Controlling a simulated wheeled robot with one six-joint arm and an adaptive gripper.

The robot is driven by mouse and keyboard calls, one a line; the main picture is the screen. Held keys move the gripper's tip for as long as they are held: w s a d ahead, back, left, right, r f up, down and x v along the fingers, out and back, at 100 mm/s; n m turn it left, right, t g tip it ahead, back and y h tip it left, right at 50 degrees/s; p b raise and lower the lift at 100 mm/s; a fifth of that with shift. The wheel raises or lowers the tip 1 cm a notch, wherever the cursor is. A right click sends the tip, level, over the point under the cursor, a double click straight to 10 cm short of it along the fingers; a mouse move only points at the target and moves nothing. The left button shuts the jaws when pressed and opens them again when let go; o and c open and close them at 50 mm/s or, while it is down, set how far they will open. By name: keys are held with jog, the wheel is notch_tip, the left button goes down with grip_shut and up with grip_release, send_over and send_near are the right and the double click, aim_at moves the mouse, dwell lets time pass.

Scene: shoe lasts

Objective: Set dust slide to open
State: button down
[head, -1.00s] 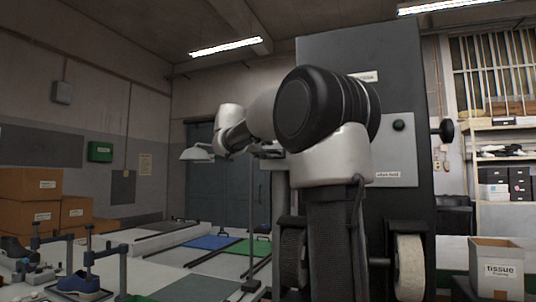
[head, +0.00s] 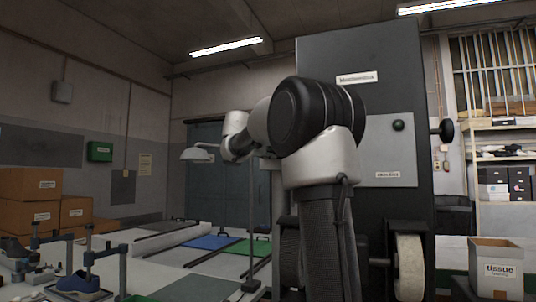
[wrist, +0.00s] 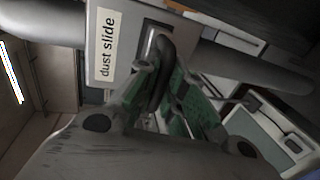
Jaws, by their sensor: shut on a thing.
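In the wrist view, a grey plate carries a pale label reading "dust slide" (wrist: 106,46). Beside the label is a slot with a dark looped handle (wrist: 164,50) on the dust slide. My gripper (wrist: 160,82) has green-padded fingers closed on this handle from both sides. The fingers partly cover the handle's lower end. How far the slide has travelled in its slot cannot be told. In the head view my arm stands before the tall dark machine, and the gripper and handle are not discernible there.
The tall dark machine (head: 390,75) with a side knob and a pale wheel (head: 409,266) stands close on the right. A tissue box (head: 496,272) is at far right. A workbench with blue (head: 208,242) and green mats and a shoe (head: 78,284) lies left.

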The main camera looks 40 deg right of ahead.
jog(key=f+v, duration=0.1)
jog(key=v, duration=0.6)
jog(key=shift+f, duration=0.4)
jog(key=shift+s, duration=0.1)
jog(key=c, duration=1.5)
grip_release()
jog(key=shift+s+a+r, duration=0.1)
jog(key=shift+a, duration=0.1)
jog(key=v, duration=1.2)
jog(key=shift+r, duration=0.1)
